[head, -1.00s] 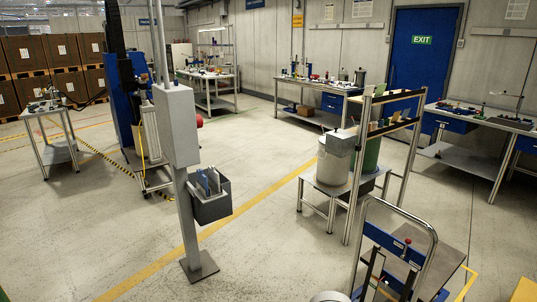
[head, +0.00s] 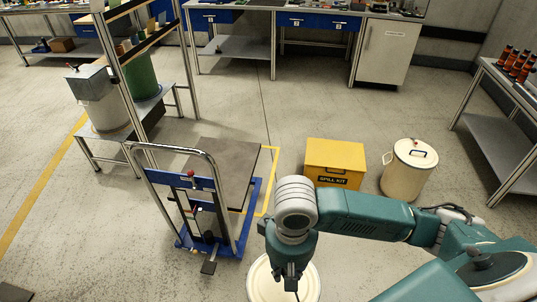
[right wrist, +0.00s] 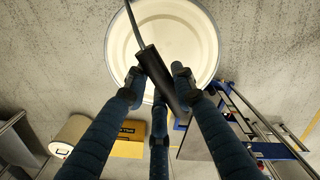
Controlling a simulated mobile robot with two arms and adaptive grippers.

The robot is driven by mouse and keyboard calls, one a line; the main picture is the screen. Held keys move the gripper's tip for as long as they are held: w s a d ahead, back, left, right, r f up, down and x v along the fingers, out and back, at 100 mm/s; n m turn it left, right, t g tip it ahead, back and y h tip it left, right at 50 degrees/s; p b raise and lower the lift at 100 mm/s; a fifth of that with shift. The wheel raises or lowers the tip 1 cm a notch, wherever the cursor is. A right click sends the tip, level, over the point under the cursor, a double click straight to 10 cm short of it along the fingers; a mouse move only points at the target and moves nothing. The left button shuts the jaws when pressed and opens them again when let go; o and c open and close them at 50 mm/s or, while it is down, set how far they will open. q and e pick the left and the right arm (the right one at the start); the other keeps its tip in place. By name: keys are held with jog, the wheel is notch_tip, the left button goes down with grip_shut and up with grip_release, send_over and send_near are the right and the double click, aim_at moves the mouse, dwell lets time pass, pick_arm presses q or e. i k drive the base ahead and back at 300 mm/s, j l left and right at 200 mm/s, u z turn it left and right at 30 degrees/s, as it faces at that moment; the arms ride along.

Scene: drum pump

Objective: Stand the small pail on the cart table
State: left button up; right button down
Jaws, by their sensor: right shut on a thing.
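The small pail (head: 262,283) is cream and round, at the bottom middle of the head view. My right gripper (head: 291,282) is above it, pointing down. In the right wrist view the pail (right wrist: 190,32) appears from above, its inside pale and apparently empty. There the right gripper (right wrist: 160,85) is shut on the black grip of its wire handle (right wrist: 157,72). The cart table (head: 222,158) has a flat grey top on a blue wheeled frame with a bent push bar. It stands ahead and left of the pail, its top clear. My left gripper is not in view.
A yellow spill kit box (head: 335,155) and a lidded cream bin (head: 409,170) stand right of the cart. A bench (head: 500,118) is at the right edge. A rack (head: 125,75) with drums on a low table is at the left.

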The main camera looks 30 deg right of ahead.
aim_at(223, 157)
jog(key=i+l+z, duration=0.45)
jog(key=i+z, duration=0.25)
jog(key=i+l+z, duration=0.1)
jog(key=i+z, duration=0.15)
jog(key=z, duration=0.15)
jog(key=i+l+u, duration=0.15)
jog(key=i+u, duration=0.35)
jog(key=i+l+u, duration=0.65)
jog(key=u, duration=0.2)
jog(key=i+l+u, duration=0.4)
jog(key=l+u, duration=0.4)
jog(key=i+l+u, duration=0.2)
jog(key=u, duration=0.2)
jog(key=l, duration=0.1)
